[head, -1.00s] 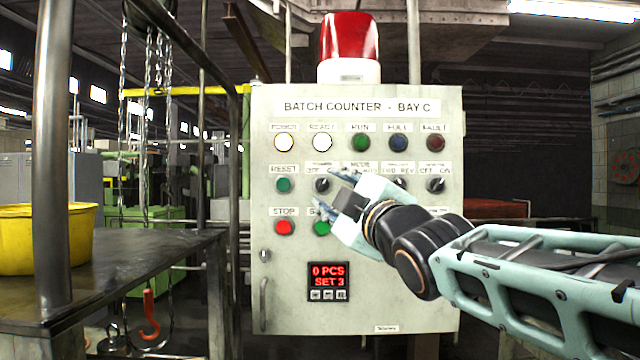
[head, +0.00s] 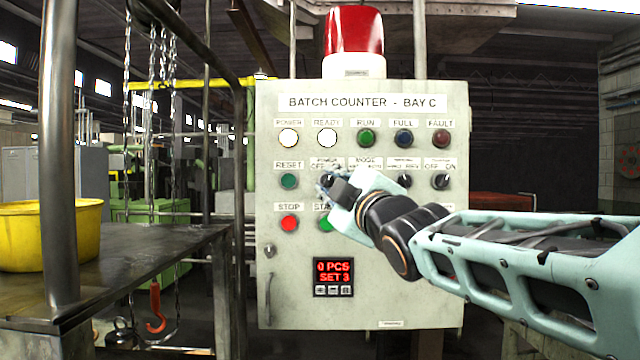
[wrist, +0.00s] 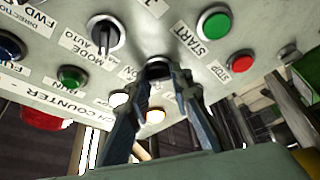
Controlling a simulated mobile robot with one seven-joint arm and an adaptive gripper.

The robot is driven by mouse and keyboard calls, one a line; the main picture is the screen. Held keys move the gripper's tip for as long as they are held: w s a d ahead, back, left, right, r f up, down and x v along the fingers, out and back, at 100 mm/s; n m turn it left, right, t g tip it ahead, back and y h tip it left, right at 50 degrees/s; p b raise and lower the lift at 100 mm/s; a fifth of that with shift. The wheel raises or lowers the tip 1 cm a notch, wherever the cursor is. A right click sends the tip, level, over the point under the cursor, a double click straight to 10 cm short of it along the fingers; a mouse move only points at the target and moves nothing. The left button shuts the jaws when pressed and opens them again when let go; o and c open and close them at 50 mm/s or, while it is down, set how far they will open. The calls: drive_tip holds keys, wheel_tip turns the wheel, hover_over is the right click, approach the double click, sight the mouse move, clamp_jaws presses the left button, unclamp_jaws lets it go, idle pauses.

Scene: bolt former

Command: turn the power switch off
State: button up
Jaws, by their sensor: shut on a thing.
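The power switch is a small black rotary knob (wrist: 158,68) under the POWER OFF/ON label on the grey-white control panel (head: 400,300). In the wrist view it sits between my fingertips. In the head view my gripper (head: 328,184) covers most of it. My gripper (wrist: 163,76) is shut on the knob, one finger on each side. Which way the knob points is hidden. The power lamp (head: 289,138) at the panel's upper left is lit white.
The ready lamp (head: 327,138) is also lit. The green start button (head: 325,224) is just below my gripper, and the mode knob (wrist: 105,34) is beside it. A red stop button (head: 289,223) and a display (head: 333,277) reading 0 PCS, SET 3 are nearby.

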drive_tip(key=shift+r+p, duration=0.1)
drive_tip(key=shift+p, duration=0.25)
clamp_jaws()
drive_tip(key=n+p, duration=0.2)
drive_tip(key=shift+d+r+g+p, duration=0.1)
drive_tip(key=shift+r+g+p, duration=0.15)
drive_tip(key=shift+g+p, duration=0.1)
drive_tip(key=n+g+p, duration=0.1)
drive_tip(key=n+p, duration=0.1)
drive_tip(key=p, duration=0.1)
drive_tip(key=n+p, duration=0.2)
drive_tip(key=p, duration=0.1)
drive_tip(key=shift+r+g+p, duration=0.2)
drive_tip(key=shift+g+p, duration=0.15)
drive_tip(key=shift+p, duration=0.05)
drive_tip(key=n+g+p, duration=0.1)
drive_tip(key=n+p, duration=0.1)
drive_tip(key=p, duration=0.1)
drive_tip(key=shift+n, duration=0.3)
drive_tip(key=shift+f+n+g+h+p, duration=0.15)
drive_tip(key=shift+n+g+h+p, duration=0.15)
drive_tip(key=shift+n+h+p, duration=0.5)
drive_tip(key=shift+f+n+p, duration=0.1)
drive_tip(key=shift+n+p, duration=0.2)
drive_tip(key=shift+n, duration=0.2)
drive_tip(key=o, duration=1)
unclamp_jaws()
